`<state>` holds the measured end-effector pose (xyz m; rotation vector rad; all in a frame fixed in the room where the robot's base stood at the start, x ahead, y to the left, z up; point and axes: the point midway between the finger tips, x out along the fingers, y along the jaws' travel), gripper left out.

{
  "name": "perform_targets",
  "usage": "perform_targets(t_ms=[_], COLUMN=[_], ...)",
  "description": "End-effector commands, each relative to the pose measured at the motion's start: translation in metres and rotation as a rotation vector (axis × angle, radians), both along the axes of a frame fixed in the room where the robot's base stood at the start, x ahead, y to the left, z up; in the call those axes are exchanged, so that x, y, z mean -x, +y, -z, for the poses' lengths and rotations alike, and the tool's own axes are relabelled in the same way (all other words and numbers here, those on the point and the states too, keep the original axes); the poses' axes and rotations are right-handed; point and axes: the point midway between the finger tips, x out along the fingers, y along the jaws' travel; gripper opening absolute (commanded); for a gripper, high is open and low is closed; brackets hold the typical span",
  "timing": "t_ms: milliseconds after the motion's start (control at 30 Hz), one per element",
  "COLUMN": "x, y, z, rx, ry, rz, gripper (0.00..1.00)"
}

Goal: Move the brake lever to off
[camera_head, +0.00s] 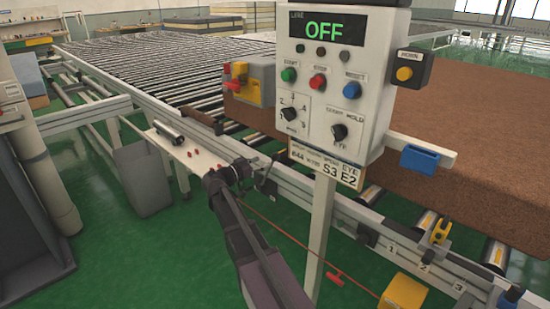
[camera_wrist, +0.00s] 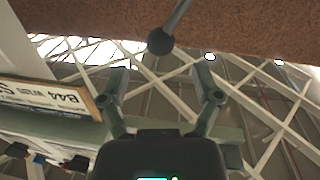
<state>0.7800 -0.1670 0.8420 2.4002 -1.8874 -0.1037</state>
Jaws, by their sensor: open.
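A dark grey lever with a round knob (camera_wrist: 160,42) shows in the wrist view, seen against the brown slab. I cannot tell whether it is the brake lever; no brake label is readable. My gripper (camera_wrist: 164,80) is open, its two fingers spread, with the knob beyond the fingertips, roughly centred between them and apart from both. In the head view my gripper (camera_head: 266,174) is at the conveyor's near rail, just left of the control panel's post. The knob cannot be made out clearly there. A yellow lever-like part (camera_head: 440,231) stands on the rail at the right.
The white control panel (camera_head: 324,138) reads OFF and stands close right of my gripper. Its sign (camera_wrist: 38,98) is at the left in the wrist view. A large brown slab (camera_head: 480,140) lies on the rollers. A red pull handle (camera_head: 334,276) hangs on a cord.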

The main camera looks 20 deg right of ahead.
Motion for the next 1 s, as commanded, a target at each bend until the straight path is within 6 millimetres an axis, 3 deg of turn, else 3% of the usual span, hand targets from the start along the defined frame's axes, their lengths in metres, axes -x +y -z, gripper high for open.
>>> perform_targets(t_ms=[400, 900, 1000], x=[-0.013, -0.015, -0.015], y=[-0.051, -0.061, -0.061], z=[0.000, 0.000, 0.000], rx=[0.000, 0.000, 0.000], ry=[0.000, 0.000, 0.000], rz=[-0.001, -0.001, -0.001], gripper=[0.82, 0.82, 0.55])
